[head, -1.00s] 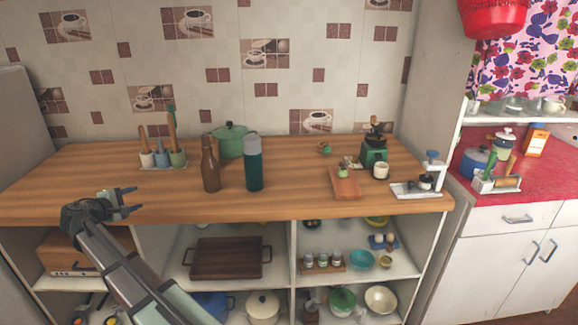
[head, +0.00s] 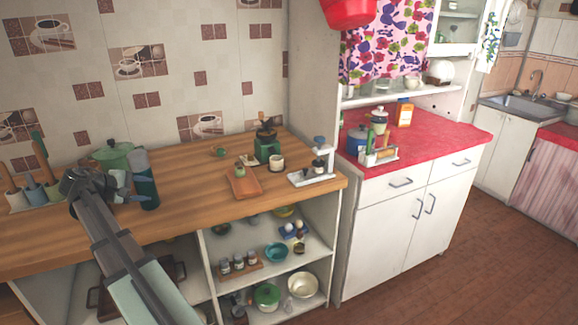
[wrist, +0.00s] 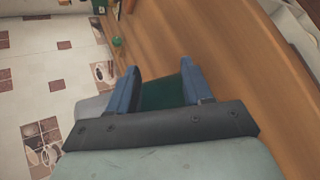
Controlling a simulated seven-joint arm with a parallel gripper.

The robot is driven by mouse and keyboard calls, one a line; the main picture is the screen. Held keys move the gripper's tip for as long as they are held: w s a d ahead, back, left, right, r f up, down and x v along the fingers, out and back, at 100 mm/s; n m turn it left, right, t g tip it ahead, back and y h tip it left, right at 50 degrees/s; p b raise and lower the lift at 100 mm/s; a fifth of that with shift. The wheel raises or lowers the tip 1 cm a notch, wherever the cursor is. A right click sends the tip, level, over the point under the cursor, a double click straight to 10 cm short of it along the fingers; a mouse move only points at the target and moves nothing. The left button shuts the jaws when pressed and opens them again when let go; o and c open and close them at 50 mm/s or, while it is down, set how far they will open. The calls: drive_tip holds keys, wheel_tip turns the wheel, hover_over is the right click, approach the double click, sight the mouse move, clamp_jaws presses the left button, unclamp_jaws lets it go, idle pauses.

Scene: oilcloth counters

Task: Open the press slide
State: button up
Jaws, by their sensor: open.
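The press, a small device with a white base, an upright post and a grey-blue top (head: 318,165), stands at the right front corner of the wooden counter. A dark part sits low on it; its slide is too small to make out. My gripper (head: 132,188) is at the left in the head view, well to the left of the press and in front of the dark green bottle. In the wrist view my gripper (wrist: 160,82) has its blue fingers apart. Dark green, apparently the bottle (wrist: 165,93), shows between them; I cannot tell whether they touch it.
A brown tray (head: 243,184), a green coffee grinder (head: 267,149) and a white cup (head: 277,163) stand left of the press. A green pot (head: 112,154) is behind the bottle. A red-topped cabinet (head: 450,140) stands to the right. Bare counter lies between bottle and tray.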

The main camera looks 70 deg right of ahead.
drive_tip(key=s+d+r+g, duration=0.2)
drive_tip(key=s+d+r, duration=0.2)
drive_tip(key=d+r, duration=0.4)
drive_tip(key=y, duration=1.1)
approach(305, 169)
drive_tip(key=shift+m, duration=0.3)
drive_tip(key=x, duration=0.8)
drive_tip(key=shift+s+d+f, duration=0.1)
drive_tip(key=shift+d, duration=0.05)
clamp_jaws()
